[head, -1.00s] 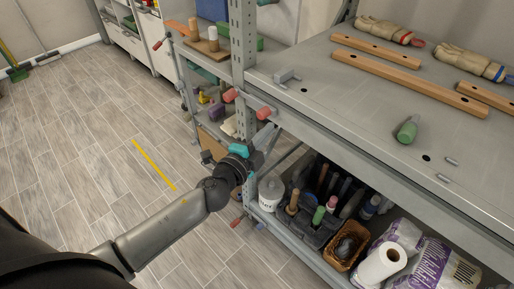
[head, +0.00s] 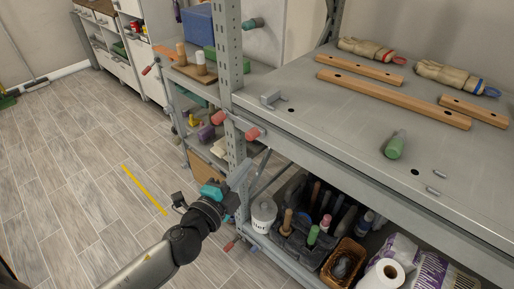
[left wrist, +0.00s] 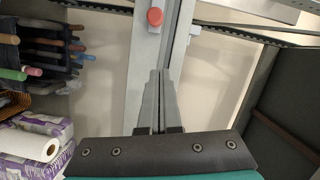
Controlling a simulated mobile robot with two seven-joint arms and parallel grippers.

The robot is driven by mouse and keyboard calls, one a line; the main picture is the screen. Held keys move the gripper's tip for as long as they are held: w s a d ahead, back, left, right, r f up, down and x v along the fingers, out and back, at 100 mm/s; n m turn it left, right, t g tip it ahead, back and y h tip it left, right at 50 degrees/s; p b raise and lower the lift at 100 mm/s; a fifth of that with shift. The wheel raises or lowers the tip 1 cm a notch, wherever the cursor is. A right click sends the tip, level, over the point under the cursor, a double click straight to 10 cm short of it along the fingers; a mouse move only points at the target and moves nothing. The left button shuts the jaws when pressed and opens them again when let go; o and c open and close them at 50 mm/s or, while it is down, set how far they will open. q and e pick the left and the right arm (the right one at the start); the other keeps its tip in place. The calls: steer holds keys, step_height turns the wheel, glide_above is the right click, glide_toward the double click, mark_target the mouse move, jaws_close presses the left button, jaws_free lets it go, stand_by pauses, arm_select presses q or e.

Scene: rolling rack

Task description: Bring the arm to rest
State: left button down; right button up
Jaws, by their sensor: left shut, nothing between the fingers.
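My left arm comes in from the bottom left of the head view. Its gripper (head: 240,178) is beside the near corner post of the rolling rack (head: 300,137), below the level of the top shelf. In the left wrist view the gripper's two fingers (left wrist: 159,100) lie together, shut and empty, in front of a grey rack post (left wrist: 146,70). Whether they touch the post I cannot tell. My right gripper is not in view.
The top shelf holds work gloves (head: 368,50), wooden bars (head: 390,97) and a green-handled item (head: 396,145). Below stand a white tub (head: 263,215), a tool caddy (head: 292,243) and a paper roll (head: 382,274). Red knobs (head: 253,133) stick out near the post.

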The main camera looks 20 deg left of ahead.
arm_select(q)
steer(key=s+a+f+n+g+y, duration=0.1)
steer(key=s+f+n+g, duration=0.25)
steer(key=f, duration=0.65)
steer(key=s+a+f+n+g+y, duration=0.15)
steer(key=s+f, duration=0.25)
steer(key=f, duration=0.6)
steer(key=s+a+f+n+g, duration=0.2)
steer(key=s+f+n+g, duration=0.15)
steer(key=f, duration=0.75)
steer(key=s+d+f+n+g, duration=0.1)
steer(key=s+f, duration=0.3)
steer(key=s, duration=0.5)
steer(key=s+d+f+n+g, duration=0.2)
steer(key=s+f+g, duration=0.2)
steer(key=s, duration=0.5)
steer(key=s+d+f+n+g, duration=0.2)
steer(key=s+f, duration=0.4)
steer(key=s, duration=0.3)
steer(key=shift+d+f, duration=0.15)
steer(key=shift+f, duration=0.1)
